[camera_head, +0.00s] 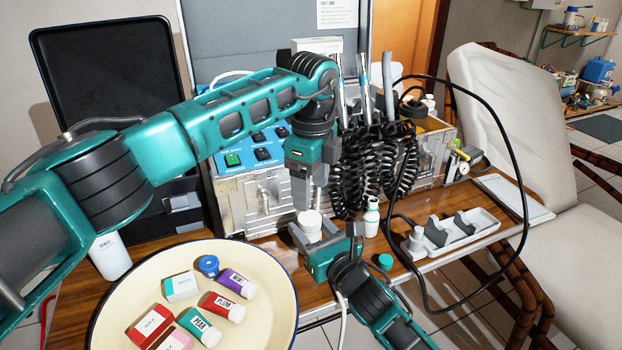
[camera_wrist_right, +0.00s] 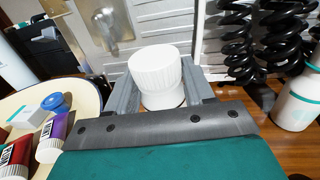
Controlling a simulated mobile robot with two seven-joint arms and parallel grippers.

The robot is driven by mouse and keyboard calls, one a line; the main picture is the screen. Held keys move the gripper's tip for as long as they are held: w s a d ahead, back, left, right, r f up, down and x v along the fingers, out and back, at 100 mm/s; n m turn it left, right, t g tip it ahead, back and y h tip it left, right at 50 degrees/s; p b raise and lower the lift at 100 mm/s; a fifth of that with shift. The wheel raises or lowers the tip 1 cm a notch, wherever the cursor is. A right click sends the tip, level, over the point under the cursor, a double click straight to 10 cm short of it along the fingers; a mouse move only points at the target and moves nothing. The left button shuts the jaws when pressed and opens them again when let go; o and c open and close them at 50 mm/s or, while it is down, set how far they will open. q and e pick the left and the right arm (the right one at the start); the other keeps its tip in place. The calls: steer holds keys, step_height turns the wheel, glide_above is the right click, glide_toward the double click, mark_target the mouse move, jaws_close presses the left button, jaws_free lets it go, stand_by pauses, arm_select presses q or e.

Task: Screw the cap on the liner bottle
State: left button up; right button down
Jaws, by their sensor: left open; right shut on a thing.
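A white container with a ribbed white cap (camera_head: 311,222) stands on the table in front of the metal case. My right gripper (camera_head: 312,236) is shut around it; the right wrist view shows the ribbed cap (camera_wrist_right: 155,62) above the two fingers. My left gripper (camera_head: 303,192) points down, open, just above the cap; whether it touches is unclear. A small white bottle with a teal band (camera_head: 371,218) stands to the right, also in the right wrist view (camera_wrist_right: 296,102). A loose teal cap (camera_head: 385,262) lies on the table. I cannot read which bottle is the liner.
A cream tray (camera_head: 270,333) at front left holds tubes, boxes and a blue cap (camera_head: 209,265). Black coiled hoses (camera_head: 372,165) hang close behind the bottles. A grey holder rack (camera_head: 455,236) stands to the right. A white bottle (camera_head: 110,255) stands at left.

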mark_target(311, 217)
arm_select(q)
steer(key=n, duration=0.5)
steer(key=shift+r+n, duration=0.2)
steer(key=shift+n, duration=0.2)
steer(key=n, duration=0.4)
steer(key=shift+w+r, duration=0.1)
steer(key=shift+r, duration=0.05)
steer(key=shift+w+f, duration=0.2)
steer(key=shift+f, duration=3.8)
steer(key=c, duration=1)
steer(key=o, duration=1.1)
steer(key=shift+r, duration=0.15)
steer(key=shift+s+r, duration=0.1)
steer(key=shift+r, duration=2.05)
